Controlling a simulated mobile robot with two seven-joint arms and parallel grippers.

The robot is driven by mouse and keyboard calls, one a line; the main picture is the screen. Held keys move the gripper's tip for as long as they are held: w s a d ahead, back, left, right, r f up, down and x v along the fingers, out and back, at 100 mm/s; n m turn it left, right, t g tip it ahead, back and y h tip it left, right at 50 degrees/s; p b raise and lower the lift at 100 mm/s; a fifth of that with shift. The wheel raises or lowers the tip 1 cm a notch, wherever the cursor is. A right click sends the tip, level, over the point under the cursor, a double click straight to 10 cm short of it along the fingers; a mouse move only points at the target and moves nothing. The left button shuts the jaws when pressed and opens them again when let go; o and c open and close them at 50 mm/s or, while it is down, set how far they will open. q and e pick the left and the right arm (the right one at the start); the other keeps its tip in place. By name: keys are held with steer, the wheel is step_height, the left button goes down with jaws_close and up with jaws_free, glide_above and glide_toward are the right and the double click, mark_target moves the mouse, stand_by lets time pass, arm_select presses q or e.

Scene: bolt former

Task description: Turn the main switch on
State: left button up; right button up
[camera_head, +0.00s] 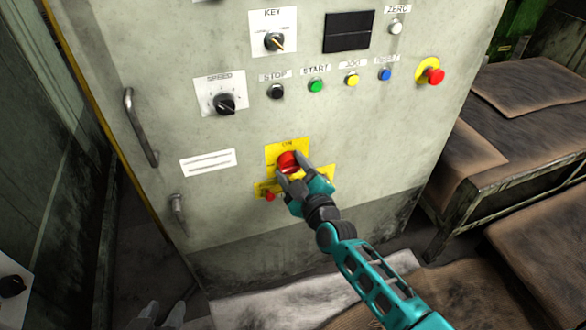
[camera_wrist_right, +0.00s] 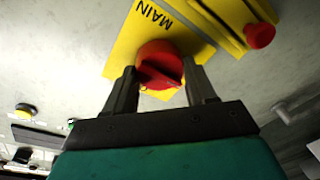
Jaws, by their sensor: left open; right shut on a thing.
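The main switch is a red rotary knob (camera_head: 288,162) on a yellow plate (camera_head: 300,146) low on the grey cabinet front. The wrist view shows the knob (camera_wrist_right: 156,54) with a raised red grip bar, and the word MAIN on the plate (camera_wrist_right: 130,35). My right gripper (camera_head: 287,177) reaches up from the lower right and is shut on the knob, one finger on each side. Its fingers also show in the wrist view (camera_wrist_right: 160,92). The gripper hides part of the plate's lower lettering. My left gripper (camera_head: 159,317) is open and empty at the bottom edge, only its grey fingertips showing.
A small red knob (camera_head: 270,196) sits just below on another yellow plate. Above are a speed dial (camera_head: 225,104), a key switch (camera_head: 275,41), several push buttons and a red emergency stop (camera_head: 436,76). A door handle (camera_head: 140,128) stands out at left. A rusty bench (camera_head: 500,150) is at right.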

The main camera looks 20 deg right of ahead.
steer(key=shift+m, duration=0.3)
steer(key=m, duration=0.8)
steer(key=shift+d+m+t+h, duration=0.1)
steer(key=shift+m+t+h, duration=0.2)
steer(key=shift+m+t, duration=0.1)
steer(key=m, duration=0.5)
steer(key=shift+f+m+t+h, duration=0.15)
steer(key=shift+m+t+h, duration=0.15)
steer(key=shift+m, duration=0.1)
steer(key=shift+m+h+b, duration=0.3)
steer(key=shift+m+h, duration=0.1)
steer(key=shift+m, duration=1.4)
steer(key=o, duration=1)
steer(key=shift+o, duration=0.2)
